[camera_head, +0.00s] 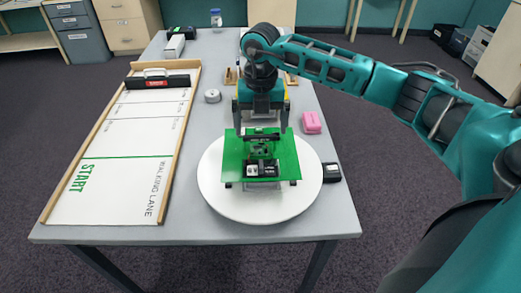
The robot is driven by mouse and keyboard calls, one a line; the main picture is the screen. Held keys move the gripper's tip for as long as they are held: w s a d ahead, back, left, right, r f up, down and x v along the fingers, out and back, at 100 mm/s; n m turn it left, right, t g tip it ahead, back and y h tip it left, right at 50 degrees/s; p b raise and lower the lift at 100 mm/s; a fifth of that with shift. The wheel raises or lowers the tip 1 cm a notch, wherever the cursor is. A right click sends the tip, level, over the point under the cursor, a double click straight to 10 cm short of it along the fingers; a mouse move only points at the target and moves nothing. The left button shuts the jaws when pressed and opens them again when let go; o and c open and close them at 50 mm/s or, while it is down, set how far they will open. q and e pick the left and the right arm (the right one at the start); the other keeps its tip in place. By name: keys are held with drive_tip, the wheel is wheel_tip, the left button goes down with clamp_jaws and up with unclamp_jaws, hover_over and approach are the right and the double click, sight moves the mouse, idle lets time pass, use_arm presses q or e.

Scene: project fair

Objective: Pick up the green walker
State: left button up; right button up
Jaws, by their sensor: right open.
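The green walker (232,165) is a flat green plate with dark parts and a small black-and-white block on top. It stands on a round white disc (225,203) near the front of the table. My right gripper (261,124) points down at the back edge of the walker's plate, its two fingers spread apart left and right. The gripper is open, and I cannot tell whether its fingers touch the walker. It hides part of what stands behind. My left gripper is not in view.
A framed white walking lane board (115,190) lies on the left, with a black bar (158,82) across its far part. A pink block (312,122), a small black box (332,172) and a grey round item (212,96) lie near the disc. Wooden pieces (231,76) stand behind the gripper.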

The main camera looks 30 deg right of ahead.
sight(260, 135)
wheel_tip(260, 135, down, 4)
drive_tip(key=shift+w+f, duration=0.1)
drive_tip(key=shift+w, duration=0.05)
drive_tip(key=shift+c, duration=0.4)
drive_tip(key=c, duration=0.8)
